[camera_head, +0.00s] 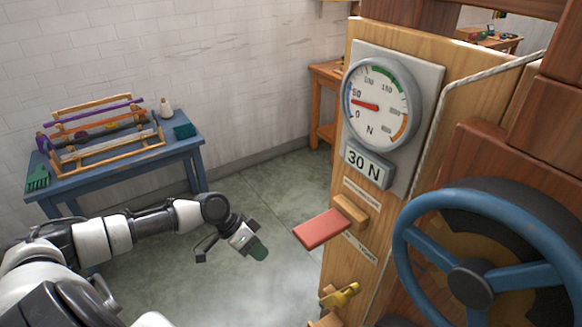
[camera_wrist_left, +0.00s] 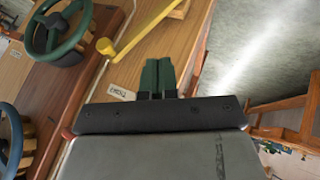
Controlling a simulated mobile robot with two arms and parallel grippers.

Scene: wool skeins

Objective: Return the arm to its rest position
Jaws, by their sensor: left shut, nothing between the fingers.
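My left arm (camera_head: 140,225) reaches in from the left in the head view. Its gripper (camera_head: 258,249) is shut and empty, with green fingertips, in the air over the grey floor. It is left of the wooden post and apart from the red paddle (camera_head: 321,229) there. In the left wrist view the green fingers (camera_wrist_left: 157,75) lie side by side with nothing between them, in front of the wooden panel. My right gripper is in neither view.
The post carries a round gauge (camera_head: 381,103), a "30 N" plate (camera_head: 368,165) and a yellow lever (camera_head: 341,296). A blue handwheel (camera_head: 490,265) is at right. A blue table (camera_head: 120,172) with a wooden frame stands at left. Open floor lies between.

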